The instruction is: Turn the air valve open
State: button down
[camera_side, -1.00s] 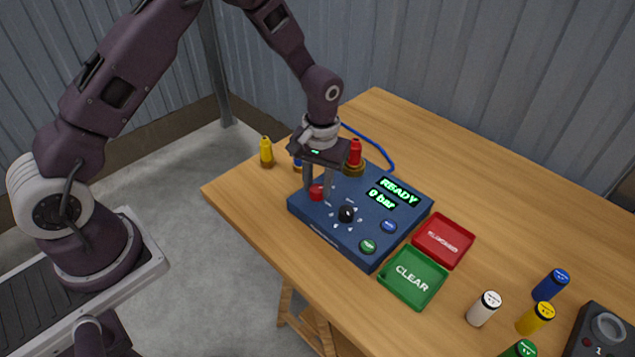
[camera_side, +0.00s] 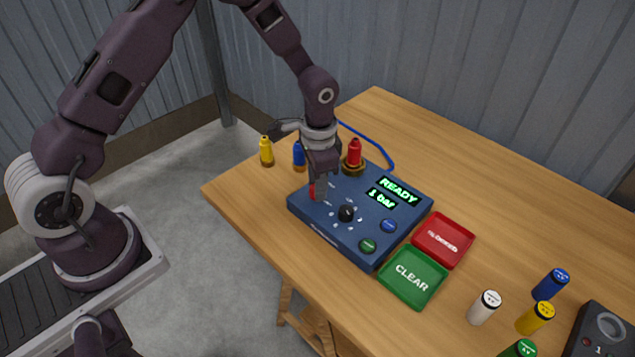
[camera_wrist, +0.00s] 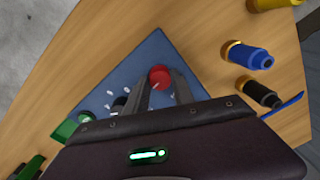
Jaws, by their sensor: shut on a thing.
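The air valve is a red knob (camera_side: 312,192) on the left part of the blue control box (camera_side: 340,236). It also shows as a round red top in the wrist view (camera_wrist: 160,77). My gripper (camera_side: 319,194) points down over it, shut on the red knob, and its fingers hide part of it in the side view. The box's display (camera_side: 390,195) reads "READY" and "1 bar". A black dial (camera_side: 346,213) sits in front of the knob, with a blue button (camera_side: 389,226) and a green button (camera_side: 367,245) on the box.
A blue one (camera_side: 299,156) and a yellow one (camera_side: 266,151) stand left. A red tray (camera_side: 443,240) and green CLEAR tray (camera_side: 413,278) lie right. Several small cylinders stand farther right. The table's back right is clear.

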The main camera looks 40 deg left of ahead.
jog(key=shift+m, duration=0.6)
jog(key=c, duration=1.1)
grip_release()
notch_tip(320, 180, up, 7)
jog(key=shift+s+d+r, duration=0.1)
